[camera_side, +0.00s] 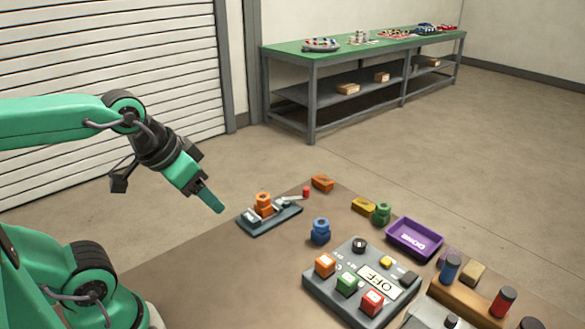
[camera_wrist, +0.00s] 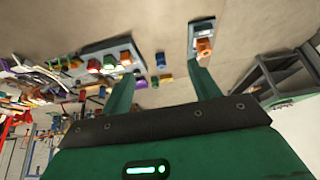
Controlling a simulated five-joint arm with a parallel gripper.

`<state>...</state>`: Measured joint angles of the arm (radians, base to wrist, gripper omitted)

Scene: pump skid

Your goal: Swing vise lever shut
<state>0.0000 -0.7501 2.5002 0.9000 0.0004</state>
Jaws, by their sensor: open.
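The vise (camera_side: 268,222) has a dark base plate and stands on the brown table, left of the middle in the side view. An orange part (camera_side: 263,203) sits at its jaw. Its lever (camera_side: 291,200) ends in a red knob (camera_side: 306,192) and sticks out to the right. In the wrist view the vise (camera_wrist: 201,36) shows at the top, beyond the right finger; its lever is hard to make out there. My gripper (camera_side: 212,198) is in the air to the left of the vise, apart from it. In the wrist view my gripper (camera_wrist: 165,85) has its two fingers wide apart with nothing between them.
A blue part (camera_side: 320,231) stands right of the vise, and an orange block (camera_side: 322,183) lies behind it. A button panel (camera_side: 362,282) is at the front. A purple tray (camera_side: 414,240), a green part (camera_side: 381,213) and a yellow block (camera_side: 363,206) are farther right. The table's left is clear.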

